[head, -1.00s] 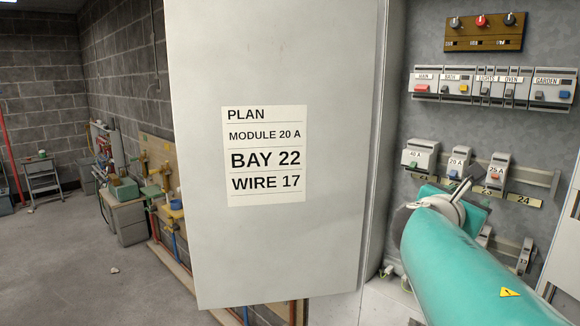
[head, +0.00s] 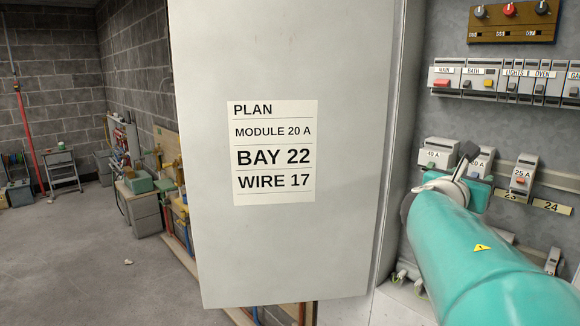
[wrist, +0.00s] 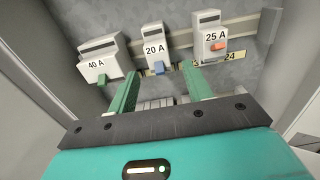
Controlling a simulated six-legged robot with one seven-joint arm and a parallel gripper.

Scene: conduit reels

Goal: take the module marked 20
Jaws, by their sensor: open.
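The module marked 20 A (wrist: 154,47) is a pale block with a blue tab, on a rail in the wrist view, between its neighbours. In the head view the 20 A module (head: 484,160) is partly hidden by my arm. My gripper (wrist: 163,80) is open and empty, its two green fingers pointing at the module and apart from it. In the head view my gripper (head: 469,158) overlaps the module row. The plan label (head: 274,153) on the cabinet door reads module 20 A, bay 22, wire 17.
The 40 A module (wrist: 100,58) sits left of the 20 A one and the 25 A module (wrist: 212,38) right of it. A numbered strip (head: 551,207) runs below. A row of breakers (head: 510,79) is above. The open door (head: 290,260) stands left of my arm.

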